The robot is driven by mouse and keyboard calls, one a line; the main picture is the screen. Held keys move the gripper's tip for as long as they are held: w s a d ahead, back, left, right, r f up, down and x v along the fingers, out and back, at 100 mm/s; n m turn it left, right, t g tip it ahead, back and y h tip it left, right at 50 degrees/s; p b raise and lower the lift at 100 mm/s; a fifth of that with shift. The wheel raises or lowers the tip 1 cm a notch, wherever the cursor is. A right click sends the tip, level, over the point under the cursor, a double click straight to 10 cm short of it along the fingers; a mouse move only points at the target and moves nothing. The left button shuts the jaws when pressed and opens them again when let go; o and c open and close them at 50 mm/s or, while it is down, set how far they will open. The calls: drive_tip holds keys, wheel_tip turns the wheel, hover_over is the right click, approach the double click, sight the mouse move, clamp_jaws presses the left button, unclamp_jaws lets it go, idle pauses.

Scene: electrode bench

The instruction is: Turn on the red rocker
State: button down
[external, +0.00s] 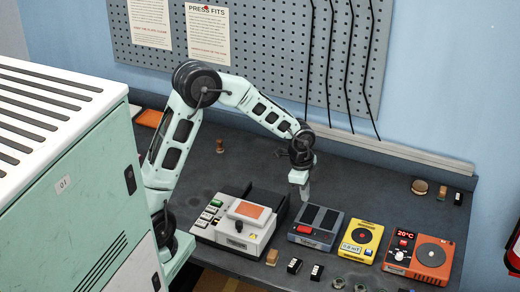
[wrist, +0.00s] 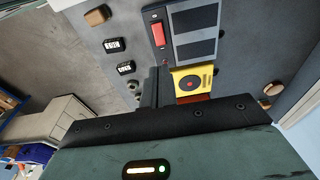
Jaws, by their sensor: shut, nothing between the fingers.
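The red rocker (external: 304,229) sits on the front left of a dark grey device (external: 318,223) with two dark panels on top. In the wrist view the red rocker (wrist: 158,34) is at the upper middle, beside the dark panels, and nothing covers it. I cannot tell which way it is tipped. My gripper (external: 304,198) points down above the back left of the grey device, apart from it. Its fingers are together and empty. In the wrist view the closed fingers (wrist: 158,75) lie just below the rocker in the picture.
A white device with an orange top plate (external: 249,211) stands to the left. A yellow device (external: 362,242) and an orange one with a lit display (external: 432,255) stand to the right. Small blocks, including a brown one (external: 272,257), lie along the front. Cables (external: 328,70) hang behind.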

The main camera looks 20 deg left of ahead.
sight(307, 230)
drive_tip(key=f+p, duration=0.1)
drive_tip(key=f, duration=0.3)
drive_tip(key=d+f, duration=0.1)
drive_tip(key=f, duration=0.3)
drive_tip(key=f+p, duration=0.1)
drive_tip(key=f, duration=0.3)
drive_tip(key=shift+d+f+p, duration=0.3)
drive_tip(key=shift+d+p, duration=0.05)
drive_tip(key=shift+d+f+y+b, duration=0.2)
drive_tip(key=shift+f+y+b, duration=0.1)
drive_tip(key=shift+f+b, duration=0.1)
drive_tip(key=shift+a+r, duration=0.15)
drive_tip(key=shift+r, duration=0.05)
drive_tip(key=shift+a, duration=0.15)
drive_tip(key=shift+a+p, duration=0.35)
drive_tip(key=shift+a, duration=0.4)
drive_tip(key=shift+r, duration=0.1)
